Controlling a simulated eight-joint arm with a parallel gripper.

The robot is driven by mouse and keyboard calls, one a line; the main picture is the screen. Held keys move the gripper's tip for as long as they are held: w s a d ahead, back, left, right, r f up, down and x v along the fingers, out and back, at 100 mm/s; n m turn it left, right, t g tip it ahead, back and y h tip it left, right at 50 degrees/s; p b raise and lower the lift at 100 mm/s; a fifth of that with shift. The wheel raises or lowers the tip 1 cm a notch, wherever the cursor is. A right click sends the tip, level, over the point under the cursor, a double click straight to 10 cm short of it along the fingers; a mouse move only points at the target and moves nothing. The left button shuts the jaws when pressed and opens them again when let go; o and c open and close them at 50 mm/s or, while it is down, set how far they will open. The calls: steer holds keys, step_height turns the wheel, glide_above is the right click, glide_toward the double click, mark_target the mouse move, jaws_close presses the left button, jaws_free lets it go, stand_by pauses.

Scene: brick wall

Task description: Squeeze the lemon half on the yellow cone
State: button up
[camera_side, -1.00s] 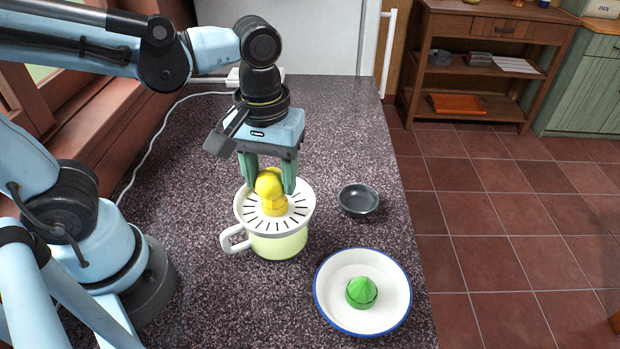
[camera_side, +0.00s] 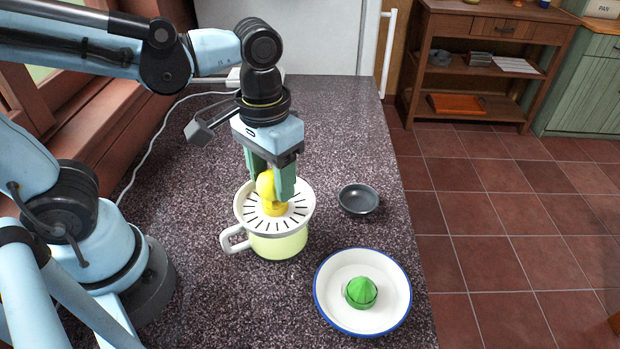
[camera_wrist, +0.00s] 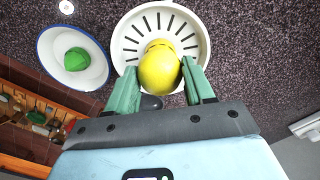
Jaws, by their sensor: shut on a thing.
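The lemon half (camera_side: 266,184) is yellow and rounded, and it sits on top of the yellow cone (camera_side: 274,208) in the middle of the white slotted juicer top (camera_side: 244,203). My gripper (camera_side: 270,187) is shut on the lemon half from above, one green finger on each side. In the wrist view the lemon half (camera_wrist: 159,70) lies between the fingertips and hides most of the cone. The juicer has a pale yellow-green cup (camera_side: 280,244) with a white handle at its left.
A white plate with a blue rim (camera_side: 330,308) stands at the front right and holds a green cone (camera_side: 361,291). A small dark bowl (camera_side: 358,200) stands right of the juicer. The counter's right edge lies just beyond them.

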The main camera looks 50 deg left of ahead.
steer(key=shift+m, duration=0.7)
steer(key=n, duration=0.3)
steer(key=shift+f+n, duration=0.15)
steer(key=shift+n, duration=0.15)
steer(key=shift+n, duration=1.7)
steer(key=shift+m, duration=1.8)
